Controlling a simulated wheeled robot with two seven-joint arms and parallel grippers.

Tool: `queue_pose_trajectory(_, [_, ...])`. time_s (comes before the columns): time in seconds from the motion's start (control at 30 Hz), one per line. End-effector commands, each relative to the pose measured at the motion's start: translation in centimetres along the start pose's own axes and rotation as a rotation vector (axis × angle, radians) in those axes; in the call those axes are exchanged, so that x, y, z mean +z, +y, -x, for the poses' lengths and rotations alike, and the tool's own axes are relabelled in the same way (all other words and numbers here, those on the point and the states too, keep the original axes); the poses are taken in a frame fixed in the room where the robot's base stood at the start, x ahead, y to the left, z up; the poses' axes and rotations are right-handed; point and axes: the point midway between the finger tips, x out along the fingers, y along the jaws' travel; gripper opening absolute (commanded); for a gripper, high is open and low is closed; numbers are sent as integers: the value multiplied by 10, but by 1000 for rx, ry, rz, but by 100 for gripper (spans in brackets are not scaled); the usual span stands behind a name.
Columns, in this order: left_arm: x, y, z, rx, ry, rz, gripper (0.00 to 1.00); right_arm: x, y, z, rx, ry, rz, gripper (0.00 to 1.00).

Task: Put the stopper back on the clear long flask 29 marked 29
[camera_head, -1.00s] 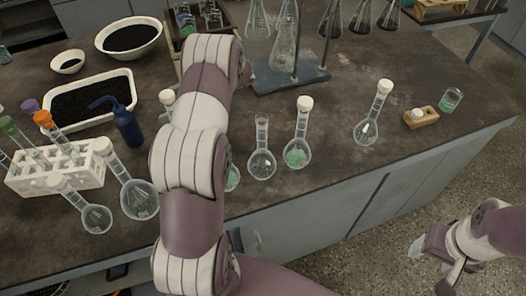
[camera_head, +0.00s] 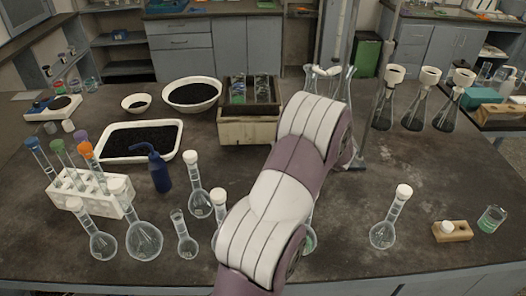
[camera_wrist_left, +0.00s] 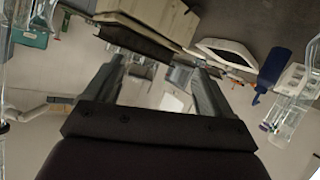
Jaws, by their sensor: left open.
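A clear long-necked flask (camera_head: 185,240) with an open neck stands left of my arm in the head view. A white stopper-like piece (camera_head: 447,226) rests on a small wooden block (camera_head: 459,234) at right. Flasks with white stoppers stand at left (camera_head: 97,240), (camera_head: 140,235), behind the open flask (camera_head: 197,200) and at right (camera_head: 383,232). Markings are too small to read. My left arm hides the middle of the bench, with part of a green-filled flask showing beside it. My left gripper (camera_wrist_left: 158,78) is open and empty in the wrist view; my right gripper is out of view.
A white tube rack (camera_head: 92,190), a blue wash bottle (camera_head: 158,170) and a tray of black grains (camera_head: 140,141) stand at left. A wooden crate (camera_head: 246,130) is at the back. A small beaker (camera_head: 491,219) stands at far right. Bench around the right flask is mostly clear.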

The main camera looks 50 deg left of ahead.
Motion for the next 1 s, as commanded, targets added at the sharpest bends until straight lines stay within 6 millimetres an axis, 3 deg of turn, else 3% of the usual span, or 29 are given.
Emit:
queue_pose_trajectory(0.1, [9,39,42,239,-112,-94,83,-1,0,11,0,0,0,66])
queue_pose_trajectory(0.17, [20,54,69,361,-188,-159,83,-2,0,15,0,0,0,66])
queue_pose_trajectory(0.27, [45,64,126,556,-342,-308,83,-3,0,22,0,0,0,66])
queue_pose_trajectory(0.37, [76,45,194,722,-534,-521,83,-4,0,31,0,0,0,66])
queue_pose_trajectory(0.4, [88,27,221,772,-616,-627,83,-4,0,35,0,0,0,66])
queue_pose_trajectory(0.47, [102,-10,257,819,-734,-802,83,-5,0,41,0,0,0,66])
queue_pose_trajectory(0.5, [108,-39,276,831,-802,-920,83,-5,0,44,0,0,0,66])
queue_pose_trajectory(0.6, [112,-102,300,808,-915,-1158,83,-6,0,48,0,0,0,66])
queue_pose_trajectory(0.7, [108,-140,307,772,-962,-1300,83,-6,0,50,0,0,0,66])
queue_pose_trajectory(0.8, [107,-155,308,753,-977,-1355,83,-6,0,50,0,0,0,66])
queue_pose_trajectory(1.0, [107,-156,308,751,-979,-1359,83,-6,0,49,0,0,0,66])
